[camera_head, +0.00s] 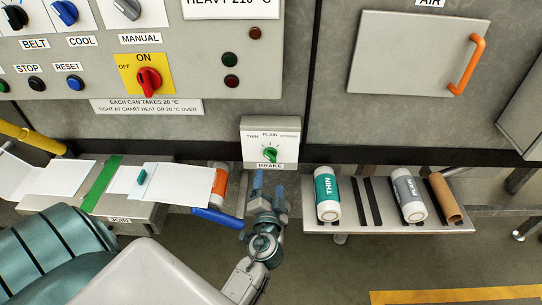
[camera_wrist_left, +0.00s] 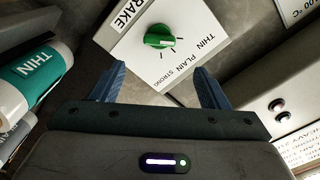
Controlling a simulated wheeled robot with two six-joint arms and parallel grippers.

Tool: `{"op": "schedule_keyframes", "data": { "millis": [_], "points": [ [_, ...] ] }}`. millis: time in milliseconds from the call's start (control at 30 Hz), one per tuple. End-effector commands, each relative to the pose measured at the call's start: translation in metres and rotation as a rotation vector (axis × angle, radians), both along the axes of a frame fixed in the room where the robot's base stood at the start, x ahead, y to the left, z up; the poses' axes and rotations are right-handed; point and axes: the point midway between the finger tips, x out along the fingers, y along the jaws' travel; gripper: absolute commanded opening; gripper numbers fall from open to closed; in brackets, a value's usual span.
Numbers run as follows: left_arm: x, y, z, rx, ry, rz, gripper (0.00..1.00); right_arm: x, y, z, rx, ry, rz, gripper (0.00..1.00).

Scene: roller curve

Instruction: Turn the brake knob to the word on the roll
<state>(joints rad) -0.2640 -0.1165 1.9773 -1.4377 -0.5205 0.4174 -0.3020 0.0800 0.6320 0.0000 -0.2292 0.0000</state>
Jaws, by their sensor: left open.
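The green brake knob (camera_head: 270,153) sits on a white plate (camera_head: 258,134) lettered THIN, PLAIN, STRONG and BRAKE. In the left wrist view the knob (camera_wrist_left: 160,37) lies beyond the fingertips, between them. I cannot tell surely which word it points to. My left gripper (camera_head: 269,183) is open and empty just below the plate, apart from the knob; its two blue fingers also show in the left wrist view (camera_wrist_left: 160,80). An orange-and-white roll (camera_head: 219,184) is at the machine's right end, partly hidden; its word is not readable. My right gripper is not in view.
A shelf (camera_head: 375,222) at right holds a teal THIN roll (camera_head: 327,195), a grey roll (camera_head: 408,195) and a brown tube (camera_head: 445,198). A blue bar (camera_head: 217,217) lies left of my gripper. A control panel (camera_head: 225,60) with a red knob (camera_head: 149,81) is above left.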

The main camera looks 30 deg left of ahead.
Motion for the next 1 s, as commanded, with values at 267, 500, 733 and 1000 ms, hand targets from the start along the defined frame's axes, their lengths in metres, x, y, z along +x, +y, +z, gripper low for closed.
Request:
{"op": "schedule_keyframes", "data": {
  "millis": [267, 500, 733, 1000],
  "points": [
    [0.04, 0.024, 0.006, 0.006, 0.0, -0.001, 0.69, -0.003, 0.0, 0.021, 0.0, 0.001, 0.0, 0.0],
    [0.074, 0.046, 0.003, 0.004, 0.001, 0.001, 0.69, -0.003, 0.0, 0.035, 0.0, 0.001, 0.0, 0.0],
    [0.088, 0.054, 0.001, 0.001, 0.002, 0.001, 0.69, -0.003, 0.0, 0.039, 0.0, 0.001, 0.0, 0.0],
    [0.089, 0.055, 0.0, 0.001, 0.002, 0.001, 0.69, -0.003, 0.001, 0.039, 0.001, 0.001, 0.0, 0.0]
  ]
}}
